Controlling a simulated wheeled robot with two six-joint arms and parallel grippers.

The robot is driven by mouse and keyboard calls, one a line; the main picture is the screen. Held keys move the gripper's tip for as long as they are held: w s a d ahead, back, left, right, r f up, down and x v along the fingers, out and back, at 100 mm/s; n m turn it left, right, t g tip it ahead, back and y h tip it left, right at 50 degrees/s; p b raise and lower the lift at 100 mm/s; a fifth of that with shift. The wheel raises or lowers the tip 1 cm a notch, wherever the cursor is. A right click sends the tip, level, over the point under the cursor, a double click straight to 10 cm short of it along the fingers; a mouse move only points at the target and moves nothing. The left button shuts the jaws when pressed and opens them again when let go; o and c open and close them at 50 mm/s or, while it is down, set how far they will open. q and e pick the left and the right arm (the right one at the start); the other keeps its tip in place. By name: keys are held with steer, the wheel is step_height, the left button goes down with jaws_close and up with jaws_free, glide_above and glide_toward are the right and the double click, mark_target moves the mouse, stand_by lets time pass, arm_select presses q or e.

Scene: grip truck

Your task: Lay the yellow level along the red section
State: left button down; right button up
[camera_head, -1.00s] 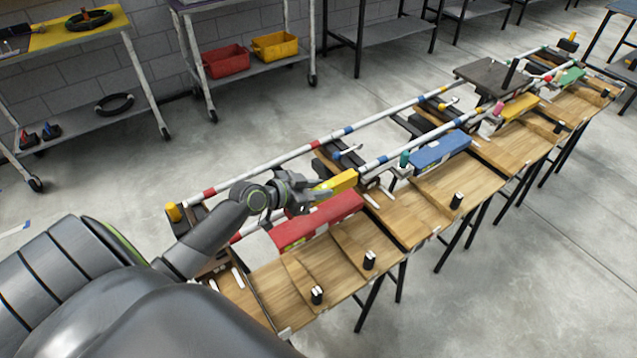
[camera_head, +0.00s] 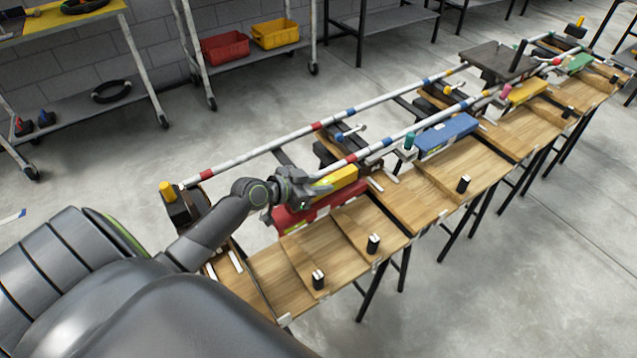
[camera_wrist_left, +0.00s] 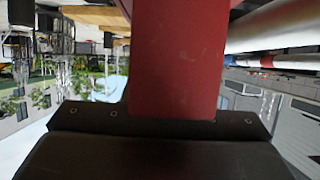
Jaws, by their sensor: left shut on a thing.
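The yellow level (camera_head: 337,181) is a short yellow bar in the head view, at the far long side of the red section (camera_head: 350,201). The level runs roughly parallel to the red section and overlaps its upper edge; I cannot tell whether they touch. My left gripper (camera_head: 312,190) is shut on the level near its left end, over the red section, and hides part of both. In the left wrist view the red section (camera_wrist_left: 178,55) fills the middle, above the dark gripper body. No yellow shows there. My right gripper is not in view.
White rails (camera_head: 255,150) with coloured bands run along the far side. A blue block (camera_head: 447,134), a yellow block (camera_head: 527,92) and a green block (camera_head: 578,63) stand farther along the wooden boards (camera_head: 350,235). Small black posts (camera_head: 373,244) stand along the near edge.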

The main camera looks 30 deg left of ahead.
arm_select(q)
steer(key=shift+f, duration=0.3)
steer(key=c, duration=1.1)
jaws_free()
steer(key=v, duration=1.7)
steer(key=shift+s+a, duration=0.15)
steer(key=shift+s, duration=0.1)
